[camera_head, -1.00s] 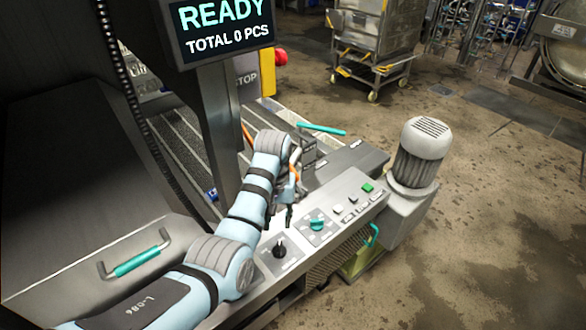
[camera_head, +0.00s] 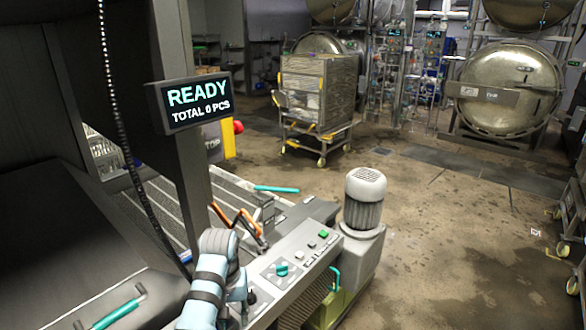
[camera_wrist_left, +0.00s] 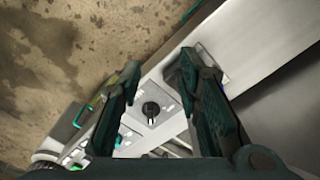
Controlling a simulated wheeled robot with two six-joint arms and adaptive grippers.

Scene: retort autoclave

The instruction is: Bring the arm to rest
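My left arm (camera_head: 208,285) comes up from the bottom of the head view, light blue with black bands. A black rotary knob (camera_wrist_left: 151,109) on the panel shows beyond the gap, apart from the fingers. My right gripper is not in view.
The panel carries a teal knob (camera_head: 281,269) and a green button (camera_head: 323,234). A grey motor (camera_head: 364,200) stands at its right. A display (camera_head: 190,102) reads READY, TOTAL 0 PCS. A rack cart (camera_head: 318,95) and round autoclave door (camera_head: 510,88) stand behind open floor.

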